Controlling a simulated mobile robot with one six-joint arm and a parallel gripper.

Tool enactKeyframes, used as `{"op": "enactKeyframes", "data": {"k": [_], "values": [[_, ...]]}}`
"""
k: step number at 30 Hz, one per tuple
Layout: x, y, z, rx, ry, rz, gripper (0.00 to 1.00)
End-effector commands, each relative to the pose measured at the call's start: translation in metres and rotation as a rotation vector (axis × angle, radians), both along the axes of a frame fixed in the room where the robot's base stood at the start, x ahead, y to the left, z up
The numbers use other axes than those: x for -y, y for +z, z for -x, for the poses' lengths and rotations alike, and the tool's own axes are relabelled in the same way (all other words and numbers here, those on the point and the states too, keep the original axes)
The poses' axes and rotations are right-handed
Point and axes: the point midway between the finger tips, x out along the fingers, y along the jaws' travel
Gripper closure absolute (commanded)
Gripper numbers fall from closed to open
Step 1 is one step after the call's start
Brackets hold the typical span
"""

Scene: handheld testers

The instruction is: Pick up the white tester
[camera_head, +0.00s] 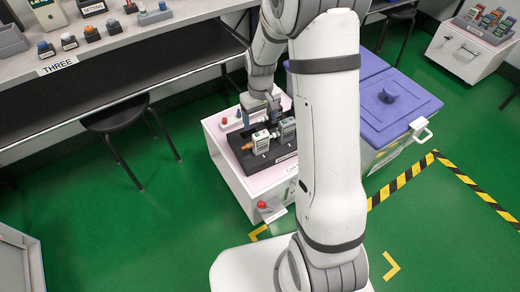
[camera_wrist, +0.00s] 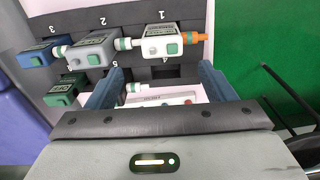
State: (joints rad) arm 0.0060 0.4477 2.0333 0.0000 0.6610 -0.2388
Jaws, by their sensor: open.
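The white tester (camera_wrist: 170,44), with a green button and an orange tip on its right, lies in slot 1 of a dark rack (camera_wrist: 185,72) in the wrist view. In the head view the white tester (camera_head: 261,142) is at the front left of the black rack. My gripper (camera_wrist: 161,69) is open and empty. Its two blue-grey fingers point toward the white tester, one to the lower left and one to the lower right of it. I cannot tell the height gap between fingertips and tester.
A grey tester (camera_wrist: 88,50) sits in slot 2, close left of the white one. A blue tester (camera_wrist: 36,53) and a green one (camera_wrist: 62,92) lie further left. The rack stands on a white cabinet (camera_head: 226,166). A purple-lidded bin (camera_head: 400,108) is to its right.

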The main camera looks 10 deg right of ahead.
Motion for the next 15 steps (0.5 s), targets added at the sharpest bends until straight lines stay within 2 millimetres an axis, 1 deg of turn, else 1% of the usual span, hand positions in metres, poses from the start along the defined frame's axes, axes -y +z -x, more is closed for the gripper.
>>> {"op": "enactKeyframes", "data": {"k": [1, 7, 12, 15], "values": [[0.0, -0.008, 0.001, -0.001, 0.0, 0.0, 0.24], [-0.001, -0.025, 0.004, 0.0, 0.0, 0.0, 0.24], [-0.002, -0.051, 0.011, -0.002, 0.001, 0.0, 0.24], [-0.002, -0.062, 0.01, 0.0, 0.001, 0.0, 0.24]]}}
